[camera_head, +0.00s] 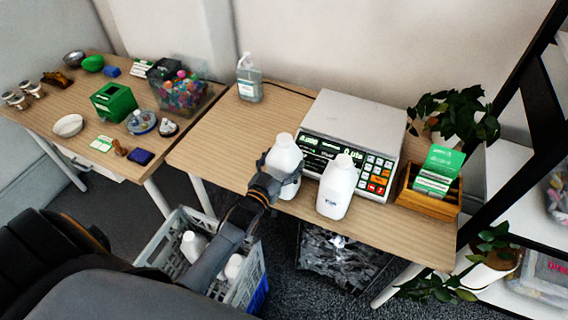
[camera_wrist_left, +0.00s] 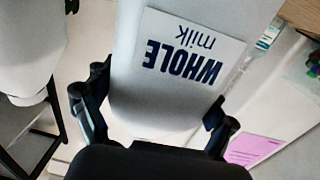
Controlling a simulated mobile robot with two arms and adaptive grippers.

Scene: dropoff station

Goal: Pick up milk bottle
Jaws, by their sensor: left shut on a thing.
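A white milk bottle (camera_head: 286,157) is upright near the front edge of the right-hand table, just in front of the scale. My left gripper (camera_head: 276,178) is shut on its body, with the fingers on either side. In the left wrist view the held milk bottle (camera_wrist_left: 150,85) shows an upside-down "WHOLE milk" label between the fingers of the gripper (camera_wrist_left: 160,100). I cannot tell whether its base touches the table. A second white milk bottle (camera_head: 337,188) stands close by on its right. My right gripper is not in view.
A white scale (camera_head: 354,118) stands behind the bottles, with a wooden card holder (camera_head: 428,196) to its right. A grey crate (camera_head: 256,270) with more white bottles is on the floor below my arm. The table left of the held bottle is clear up to a sanitizer bottle (camera_head: 249,80).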

